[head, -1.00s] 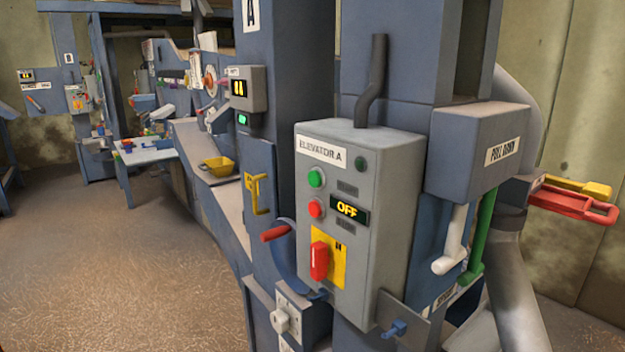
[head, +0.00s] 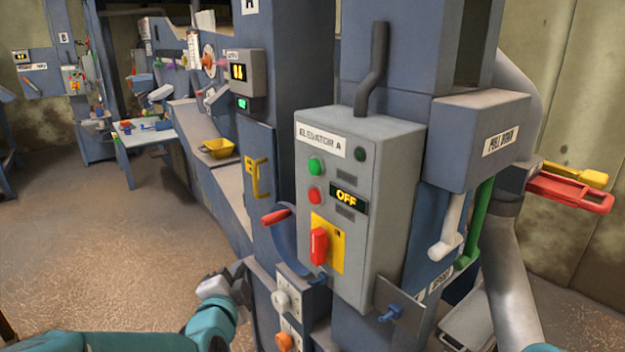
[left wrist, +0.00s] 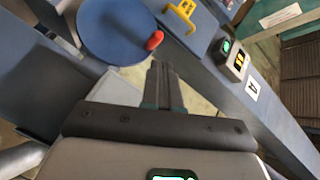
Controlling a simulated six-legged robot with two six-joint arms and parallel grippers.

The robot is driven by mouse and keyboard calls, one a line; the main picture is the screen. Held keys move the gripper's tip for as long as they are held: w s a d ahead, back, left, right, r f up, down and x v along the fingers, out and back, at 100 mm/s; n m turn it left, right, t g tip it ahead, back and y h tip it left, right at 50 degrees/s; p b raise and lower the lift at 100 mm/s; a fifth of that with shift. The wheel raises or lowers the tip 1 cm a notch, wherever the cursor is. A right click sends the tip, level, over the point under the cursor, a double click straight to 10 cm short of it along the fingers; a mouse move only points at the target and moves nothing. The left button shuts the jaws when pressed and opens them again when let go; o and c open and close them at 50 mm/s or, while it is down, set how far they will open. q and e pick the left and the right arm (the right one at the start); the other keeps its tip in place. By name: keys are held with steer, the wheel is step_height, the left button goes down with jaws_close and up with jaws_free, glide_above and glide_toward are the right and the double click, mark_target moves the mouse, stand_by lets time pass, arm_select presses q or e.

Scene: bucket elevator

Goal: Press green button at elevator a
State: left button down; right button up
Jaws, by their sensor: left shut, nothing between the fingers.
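The grey box labelled Elevator A (head: 385,215) is on a blue column in the middle of the head view. Its green button (head: 315,166) is at upper left on the front, above a red button (head: 314,195). The display (head: 349,200) beside them reads OFF. A red switch handle (head: 318,246) sits on a yellow plate below. My left gripper (head: 240,275) is low and left of the box, apart from the green button. Its closed, empty fingers show in the left wrist view (left wrist: 163,82). The green button does not show there. My right gripper is out of view.
A red-handled crank (head: 276,215) sticks out left of the box, close above my left gripper. White and green levers (head: 447,240) hang at right. A yellow scoop (head: 218,148) sits on the ledge behind. Open floor (head: 90,240) lies at left.

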mark_target(314, 167)
arm_select(q)
steer(key=s+d+r+t+h, duration=0.1)
steer(key=s+d+r+t, duration=0.1)
steer(key=r, duration=0.8)
steer(key=s+d+r+t+h+p, duration=0.1)
steer(key=s+d+r, duration=0.1)
steer(key=r, duration=0.8)
steer(key=shift+d+r+t, duration=0.15)
steer(key=shift+d+t, duration=0.25)
steer(key=shift+d, duration=0.25)
steer(key=shift+s, duration=0.1)
steer(key=w+d+p, duration=0.4)
steer(key=w+d, duration=0.1)
steer(key=d, duration=0.2)
steer(key=shift+w, duration=0.25)
steer(key=shift+w+d, duration=0.25)
steer(key=shift+d, duration=0.05)
